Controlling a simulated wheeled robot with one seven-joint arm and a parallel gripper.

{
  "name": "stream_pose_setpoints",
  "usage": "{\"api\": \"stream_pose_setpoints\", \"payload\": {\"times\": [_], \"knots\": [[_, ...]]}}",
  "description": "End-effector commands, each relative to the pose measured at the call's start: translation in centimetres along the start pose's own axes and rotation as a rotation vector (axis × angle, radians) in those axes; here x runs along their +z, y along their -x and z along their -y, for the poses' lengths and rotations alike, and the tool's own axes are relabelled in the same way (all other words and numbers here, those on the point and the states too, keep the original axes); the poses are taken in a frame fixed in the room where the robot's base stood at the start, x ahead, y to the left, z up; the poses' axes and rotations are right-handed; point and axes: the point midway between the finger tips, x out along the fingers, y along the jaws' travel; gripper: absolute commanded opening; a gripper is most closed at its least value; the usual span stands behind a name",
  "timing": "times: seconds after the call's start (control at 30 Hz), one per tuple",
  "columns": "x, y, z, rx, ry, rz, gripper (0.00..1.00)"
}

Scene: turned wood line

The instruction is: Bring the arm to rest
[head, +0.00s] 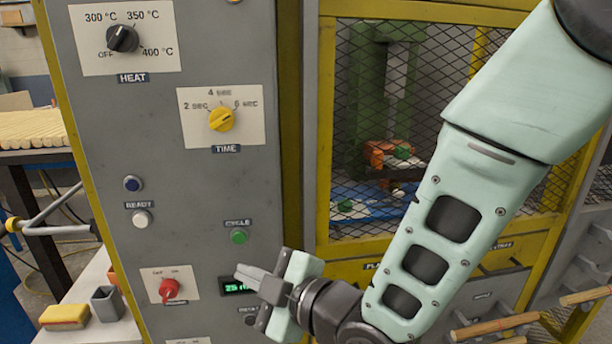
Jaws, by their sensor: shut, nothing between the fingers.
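My gripper (262,279) is at the lower middle of the head view, shut and empty. Its fingers point left, in front of the grey control panel (190,190). They are close to the small green display (236,286) and partly cover it. I cannot tell whether the fingertips touch the panel. My pale green arm (450,210) reaches down from the upper right to the gripper. The panel has a black heat knob (122,39), a yellow time knob (221,119), a green cycle button (238,236) and a red switch (169,289).
A yellow-framed mesh guard (345,130) stands behind my arm, with machinery inside. At the lower left, a yellow sponge-like block (64,317) and a grey cup (106,303) stand on a ledge. Wooden rods lie on a table (28,157) at left. More rods (495,326) rest at lower right.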

Motion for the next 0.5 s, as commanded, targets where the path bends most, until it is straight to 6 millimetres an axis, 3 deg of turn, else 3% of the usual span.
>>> {"api": "stream_pose_setpoints", "payload": {"times": [0.27,0.5], "knots": [[3.2,5.8,-0.6,-0.195,-0.311,0.390,0.00],[4.9,14.9,0.6,-0.303,-0.613,0.799,0.00]]}}
